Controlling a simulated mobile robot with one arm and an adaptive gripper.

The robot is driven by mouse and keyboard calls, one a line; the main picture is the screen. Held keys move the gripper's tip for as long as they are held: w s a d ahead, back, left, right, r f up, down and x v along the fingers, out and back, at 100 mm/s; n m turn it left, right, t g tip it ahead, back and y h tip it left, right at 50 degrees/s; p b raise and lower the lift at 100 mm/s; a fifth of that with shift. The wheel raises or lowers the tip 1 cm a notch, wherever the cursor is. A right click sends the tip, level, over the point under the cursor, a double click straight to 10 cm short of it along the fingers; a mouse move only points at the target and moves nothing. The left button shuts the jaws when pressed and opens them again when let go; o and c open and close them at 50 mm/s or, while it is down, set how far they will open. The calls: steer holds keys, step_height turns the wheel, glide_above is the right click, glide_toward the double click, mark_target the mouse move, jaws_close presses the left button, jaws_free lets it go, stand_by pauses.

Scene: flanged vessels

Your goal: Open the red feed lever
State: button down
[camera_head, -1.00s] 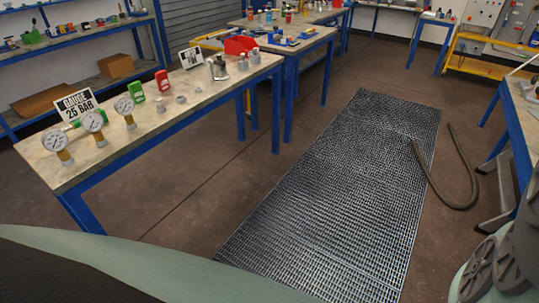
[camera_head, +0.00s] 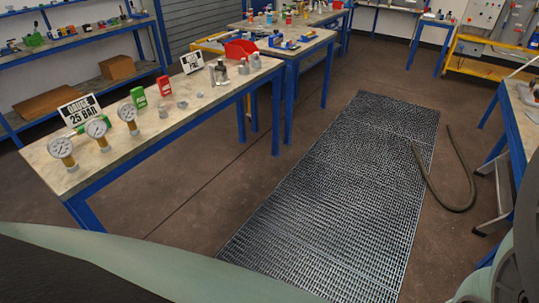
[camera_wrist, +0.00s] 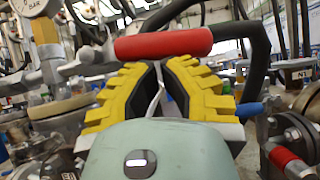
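In the wrist view a red cylindrical lever grip (camera_wrist: 163,44) lies nearly level just beyond the tips of my gripper (camera_wrist: 161,64). A dark bent bar (camera_wrist: 258,60) runs down to the right of this grip. My gripper's yellow, black-lined fingers lean together, their tips nearly meeting, with only a narrow gap between them. I see nothing held; whether the tips touch the red grip cannot be told. A second, smaller red grip (camera_wrist: 284,156) shows at lower right. No tag shows which is the feed lever. The head view shows neither lever nor gripper.
In the wrist view a gauge (camera_wrist: 30,6) with a brass stem stands close at left, a blue handle (camera_wrist: 250,109) and flanged piping (camera_wrist: 295,130) at right.

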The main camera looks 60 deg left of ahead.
steer(key=shift+s+r+n+t+y+p, duration=0.1)
steer(key=shift+r+n+t+y+p, duration=0.3)
steer(key=shift+n+t, duration=0.5)
steer(key=shift+d+n, duration=0.1)
steer(key=shift+n, duration=0.2)
steer(key=w+d+f+b+v, duration=0.1)
steer(key=b+v, duration=0.3)
steer(key=v, duration=0.9)
steer(key=shift+f, duration=0.65)
steer(key=shift+d, duration=0.2)
